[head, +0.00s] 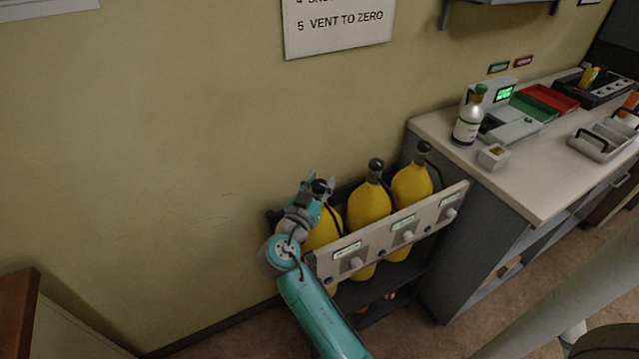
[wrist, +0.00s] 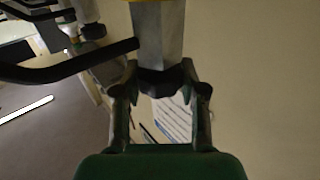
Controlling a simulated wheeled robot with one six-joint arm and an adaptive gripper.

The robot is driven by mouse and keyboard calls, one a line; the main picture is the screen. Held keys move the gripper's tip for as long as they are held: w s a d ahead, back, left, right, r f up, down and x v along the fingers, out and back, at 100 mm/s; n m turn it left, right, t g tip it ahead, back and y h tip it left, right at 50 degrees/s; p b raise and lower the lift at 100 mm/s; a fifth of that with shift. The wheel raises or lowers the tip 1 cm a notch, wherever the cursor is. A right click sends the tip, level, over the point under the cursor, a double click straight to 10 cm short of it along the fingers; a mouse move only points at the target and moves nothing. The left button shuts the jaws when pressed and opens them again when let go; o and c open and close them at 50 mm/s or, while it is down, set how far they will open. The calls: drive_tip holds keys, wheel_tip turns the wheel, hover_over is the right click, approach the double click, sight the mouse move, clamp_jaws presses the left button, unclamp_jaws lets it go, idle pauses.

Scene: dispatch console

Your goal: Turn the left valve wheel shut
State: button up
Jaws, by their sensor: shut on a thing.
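Three yellow cylinders stand in a rack; the left cylinder (head: 323,232) is partly hidden by my arm. My gripper (head: 318,184) is at the top of this left cylinder. In the wrist view my gripper (wrist: 160,95) has one finger on each side of the dark left valve wheel (wrist: 160,80), shut on it. The grey valve body (wrist: 158,35) rises behind the wheel in that picture. In the head view the wheel is mostly hidden by the fingers. The middle cylinder (head: 368,205) and right cylinder (head: 411,186) have dark valves on top.
The rack's front panel (head: 375,240) carries labels and white knobs. A black hose (wrist: 70,68) runs close to my gripper's left in the wrist view. A counter (head: 530,175) to the right holds a bottle (head: 467,122), trays and devices. Bare wall is behind and left.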

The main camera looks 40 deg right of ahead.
drive_tip(key=shift+m+g+h, duration=0.4)
drive_tip(key=shift+m+g, duration=1.05)
drive_tip(key=shift+g, duration=0.8)
drive_tip(key=shift+m+g+h, duration=0.4)
drive_tip(key=shift+m+g, duration=1.05)
drive_tip(key=shift+g, duration=0.8)
drive_tip(key=o, duration=1.2)
drive_tip(key=shift+c, duration=0.2)
drive_tip(key=w+a, duration=0.1)
drive_tip(key=a, duration=1.1)
drive_tip(key=shift+w, duration=0.1)
